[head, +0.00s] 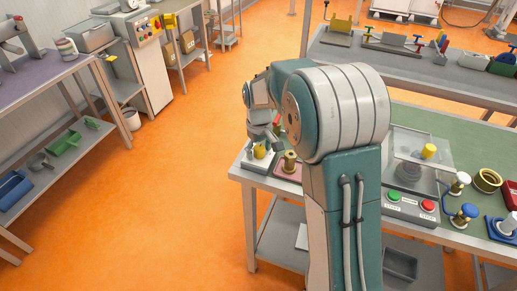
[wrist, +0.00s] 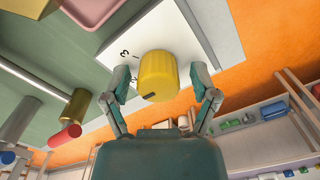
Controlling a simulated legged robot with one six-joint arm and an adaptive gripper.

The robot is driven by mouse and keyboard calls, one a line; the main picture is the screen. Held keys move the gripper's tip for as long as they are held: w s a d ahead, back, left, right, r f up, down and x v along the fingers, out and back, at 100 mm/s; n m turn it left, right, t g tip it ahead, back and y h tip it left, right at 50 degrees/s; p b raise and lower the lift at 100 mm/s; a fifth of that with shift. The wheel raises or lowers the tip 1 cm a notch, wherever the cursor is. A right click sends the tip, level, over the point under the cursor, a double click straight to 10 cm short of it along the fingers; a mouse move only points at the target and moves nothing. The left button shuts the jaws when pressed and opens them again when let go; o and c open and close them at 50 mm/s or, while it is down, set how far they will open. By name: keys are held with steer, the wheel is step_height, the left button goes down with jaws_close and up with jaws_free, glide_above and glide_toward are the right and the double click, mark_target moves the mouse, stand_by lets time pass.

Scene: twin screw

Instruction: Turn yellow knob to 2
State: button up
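The yellow knob (wrist: 158,77) stands on a white plate (wrist: 205,40) in the wrist view. A "3" and a short tick show on the plate beside the knob; other marks are partly hidden by my left finger. A dark pointer line shows on the knob's near edge. My gripper (wrist: 161,78) is open, with one finger on each side of the knob and a gap visible on both sides. In the head view the yellow knob (head: 260,150) is at the bench's left corner, with my gripper (head: 262,134) just above it and partly covering it.
A brass cylinder (head: 290,161) on a pink base stands right of the knob. A control box (head: 410,207) with green and red buttons, a clear cover (head: 420,150) and a blue valve (head: 465,213) lie further right on the green bench (head: 460,140). Orange floor is open at left.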

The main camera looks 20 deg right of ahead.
mark_target(258, 147)
steer(key=shift+w+r, duration=0.1)
steer(key=shift+r, duration=0.1)
steer(key=shift+r, duration=0.3)
step_height(258, 147, up, 11)
steer(key=shift+r, duration=0.1)
stand_by(0.5)
steer(key=s+r+m+t, duration=0.1)
steer(key=s+m+t, duration=0.1)
steer(key=s, duration=1.2)
steer(key=s+r+m+t, duration=0.2)
steer(key=s+t, duration=0.1)
steer(key=s, duration=1)
steer(key=shift+s+r+t, duration=0.15)
steer(key=shift+s+t, duration=0.2)
steer(key=shift+t, duration=0.05)
